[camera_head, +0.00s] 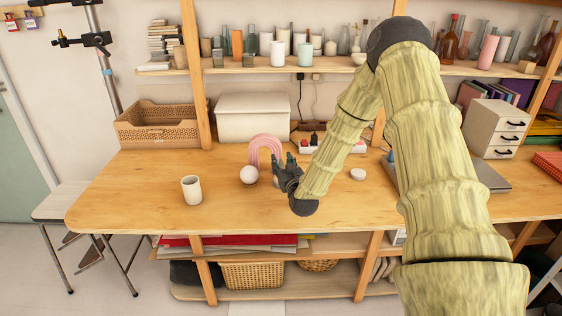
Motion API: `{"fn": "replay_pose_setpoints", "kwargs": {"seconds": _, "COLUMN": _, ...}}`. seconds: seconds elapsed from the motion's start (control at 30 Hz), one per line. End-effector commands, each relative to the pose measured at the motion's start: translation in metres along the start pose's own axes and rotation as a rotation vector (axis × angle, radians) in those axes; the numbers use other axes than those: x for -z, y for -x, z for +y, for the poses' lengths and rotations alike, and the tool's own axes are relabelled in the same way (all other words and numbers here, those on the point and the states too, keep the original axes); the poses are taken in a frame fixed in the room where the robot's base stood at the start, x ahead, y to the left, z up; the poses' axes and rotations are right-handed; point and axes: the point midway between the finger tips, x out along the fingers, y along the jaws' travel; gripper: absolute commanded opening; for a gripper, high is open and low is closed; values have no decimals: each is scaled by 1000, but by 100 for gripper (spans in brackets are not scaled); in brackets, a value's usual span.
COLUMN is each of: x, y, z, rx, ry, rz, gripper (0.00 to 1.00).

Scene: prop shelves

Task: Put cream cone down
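My gripper (281,164) is low over the wooden table (330,205), just right of a white ball (249,175) and in front of a pink arch (266,147). Its dark fingers are small and seen from behind, so I cannot tell whether they are open or shut, or whether they hold anything. I cannot make out a cream cone anywhere. It may be hidden by my gripper or arm. A cream cup-like cylinder (191,190) stands upright on the table to the left, apart from my gripper.
A brown crate (158,125) and a white box (253,118) stand at the back left. A laptop-like grey slab (490,177) and a drawer unit (493,129) are at right. The table's front is mostly clear.

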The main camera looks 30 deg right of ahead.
Motion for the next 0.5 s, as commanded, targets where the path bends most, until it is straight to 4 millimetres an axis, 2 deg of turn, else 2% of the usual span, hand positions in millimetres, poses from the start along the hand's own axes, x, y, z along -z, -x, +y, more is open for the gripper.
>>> {"fn": "replay_pose_setpoints", "kwargs": {"seconds": 0.3, "x": -1, "y": 59, "z": 0, "rx": 1, "ry": 0, "rz": -1, "gripper": 39}}
{"fn": "replay_pose_setpoints", "kwargs": {"seconds": 0.5, "x": 0, "y": 86, "z": 0, "rx": 0, "ry": 0, "rz": 1, "gripper": 39}}
